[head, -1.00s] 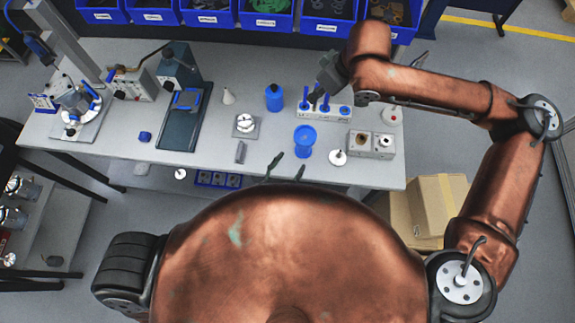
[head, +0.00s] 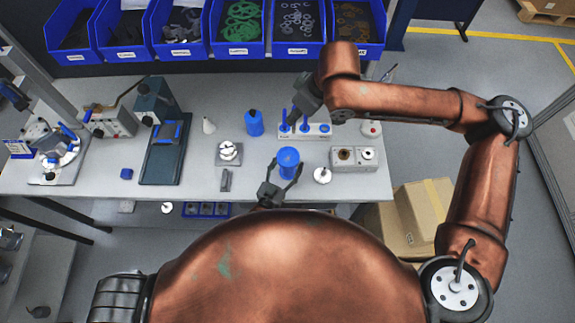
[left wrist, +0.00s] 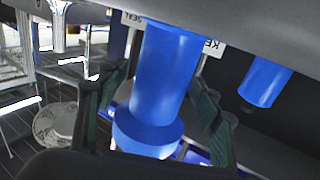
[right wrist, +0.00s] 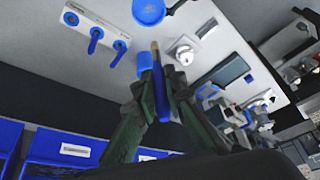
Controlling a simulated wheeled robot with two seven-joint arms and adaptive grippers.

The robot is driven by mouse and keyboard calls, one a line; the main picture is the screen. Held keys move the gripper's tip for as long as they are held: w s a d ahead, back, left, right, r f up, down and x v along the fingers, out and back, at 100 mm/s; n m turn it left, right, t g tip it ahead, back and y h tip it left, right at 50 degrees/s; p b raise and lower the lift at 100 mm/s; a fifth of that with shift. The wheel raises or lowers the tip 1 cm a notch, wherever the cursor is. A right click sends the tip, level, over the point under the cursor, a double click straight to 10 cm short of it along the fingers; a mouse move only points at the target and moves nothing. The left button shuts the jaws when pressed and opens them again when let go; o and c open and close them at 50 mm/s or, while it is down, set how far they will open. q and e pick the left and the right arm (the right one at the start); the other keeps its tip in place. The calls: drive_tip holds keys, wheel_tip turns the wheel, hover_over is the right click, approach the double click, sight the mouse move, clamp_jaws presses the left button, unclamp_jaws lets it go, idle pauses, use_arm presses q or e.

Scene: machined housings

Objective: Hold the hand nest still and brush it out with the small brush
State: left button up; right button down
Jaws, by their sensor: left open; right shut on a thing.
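A blue stand with a round cup-like top, which I take as the hand nest (head: 288,161), stands upright on the bench. My left gripper (head: 282,180) is open, with its fingers on either side of it. In the left wrist view the nest (left wrist: 165,85) is between the open fingers (left wrist: 160,110); contact cannot be told. My right gripper (head: 293,122) is over the rack at the back. In the right wrist view it (right wrist: 160,80) is shut on the small brush (right wrist: 156,58), with a tan tip and blue handle. The brush is hard to see in the head view.
The white rack (head: 318,134) holds blue-handled pieces. A blue bottle (head: 254,123) stands left of it. A grey block with two round seats (head: 353,160) and a white round part (head: 322,175) lie right of the nest. A metal fixture (head: 229,152) is to the left.

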use_arm(q)
drive_tip(key=shift+c, duration=0.4)
drive_tip(key=c, duration=1.3)
drive_tip(key=shift+c, duration=0.2)
